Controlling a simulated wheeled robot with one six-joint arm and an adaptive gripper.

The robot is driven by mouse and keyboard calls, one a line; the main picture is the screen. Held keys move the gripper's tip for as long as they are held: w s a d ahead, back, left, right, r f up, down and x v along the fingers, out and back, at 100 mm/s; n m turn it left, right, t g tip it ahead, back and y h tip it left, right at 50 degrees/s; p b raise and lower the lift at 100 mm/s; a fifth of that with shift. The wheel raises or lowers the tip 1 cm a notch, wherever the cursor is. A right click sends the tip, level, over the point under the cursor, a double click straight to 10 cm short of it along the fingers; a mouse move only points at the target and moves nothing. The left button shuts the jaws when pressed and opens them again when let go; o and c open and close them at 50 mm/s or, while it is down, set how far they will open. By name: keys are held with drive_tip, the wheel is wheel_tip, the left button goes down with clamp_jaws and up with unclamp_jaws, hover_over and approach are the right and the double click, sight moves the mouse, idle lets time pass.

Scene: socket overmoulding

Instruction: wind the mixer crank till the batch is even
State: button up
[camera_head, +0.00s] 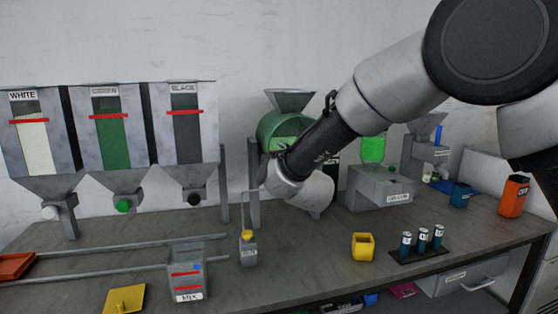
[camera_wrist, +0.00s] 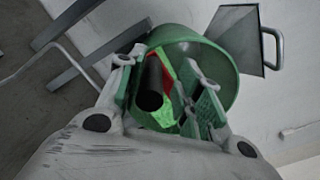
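The mixer's green drum (camera_head: 281,126) stands at the back of the bench with a grey hopper (camera_head: 290,100) on top. My forearm and wrist cover its lower right side and hide my gripper in the head view. In the wrist view, my gripper (camera_wrist: 166,80) has its two green-padded fingers either side of the black crank handle (camera_wrist: 150,88). The handle lies nearer the left finger, and a gap shows between it and the right finger. Behind lie the drum (camera_wrist: 215,68) and a bright green and red patch. How even the batch is cannot be made out.
Three hoppers, white (camera_head: 35,140), green (camera_head: 112,140) and black (camera_head: 184,130), stand at left above rails. A grey MIX bin (camera_head: 186,270), a yellow cup (camera_head: 362,247), a rack of blue cylinders (camera_head: 421,243) and an orange container (camera_head: 513,196) occupy the bench.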

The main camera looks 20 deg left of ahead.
drive_tip(key=shift+s+a+f, duration=0.1)
drive_tip(key=shift+a+f, duration=0.05)
drive_tip(key=shift+a, duration=0.1)
drive_tip(key=shift+f, duration=0.1)
drive_tip(key=shift+s, duration=0.1)
drive_tip(key=v, duration=1.2)
